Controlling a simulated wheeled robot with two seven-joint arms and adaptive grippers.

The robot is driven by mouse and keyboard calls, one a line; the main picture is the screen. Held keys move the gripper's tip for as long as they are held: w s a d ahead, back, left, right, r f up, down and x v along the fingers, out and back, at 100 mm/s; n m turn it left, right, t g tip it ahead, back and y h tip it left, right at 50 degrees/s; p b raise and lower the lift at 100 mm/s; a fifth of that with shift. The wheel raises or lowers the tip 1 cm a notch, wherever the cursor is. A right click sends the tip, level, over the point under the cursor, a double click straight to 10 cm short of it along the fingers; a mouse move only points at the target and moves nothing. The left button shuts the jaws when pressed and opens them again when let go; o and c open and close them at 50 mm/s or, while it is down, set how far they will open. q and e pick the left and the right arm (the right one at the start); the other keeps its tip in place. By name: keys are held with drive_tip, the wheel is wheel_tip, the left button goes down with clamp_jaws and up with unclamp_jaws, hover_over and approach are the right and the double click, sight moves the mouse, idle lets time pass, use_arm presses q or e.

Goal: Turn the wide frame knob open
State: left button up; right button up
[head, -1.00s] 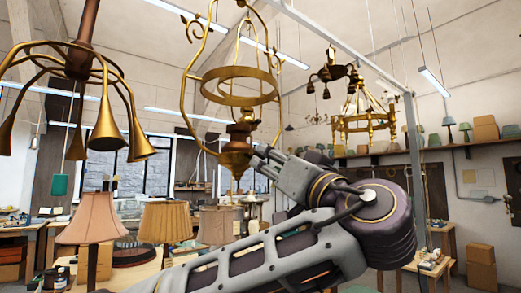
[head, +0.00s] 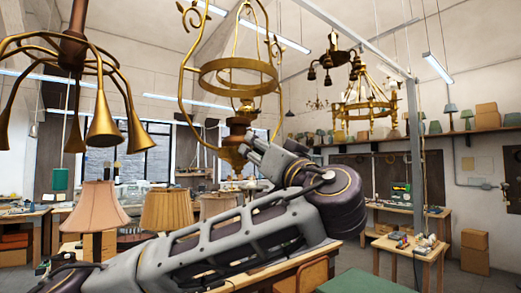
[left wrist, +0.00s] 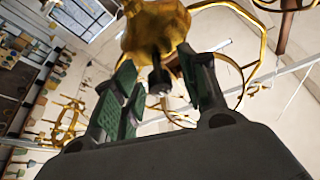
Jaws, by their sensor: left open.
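The wide frame is a brass hanging lamp frame (head: 240,90) with a broad ring and curved side arms, at upper centre in the head view. Its brass lower body (head: 237,130) hangs below the ring and also shows in the left wrist view (left wrist: 155,28). There, a small dark knob (left wrist: 158,80) on a short stem projects from the brass body. My left gripper (head: 258,150) is beside the lower body. In the left wrist view the left gripper (left wrist: 165,95) is open, its green-padded fingers on either side of the knob, with gaps visible. The head view does not show the knob clearly.
A brass multi-arm lamp (head: 75,60) hangs at left. Pleated shades (head: 167,210) stand below the frame. Another brass chandelier (head: 366,110) hangs behind at right, near a grey post (head: 413,150). A small workbench (head: 412,245) stands at right.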

use_arm(q)
clamp_jaws()
idle(0.4)
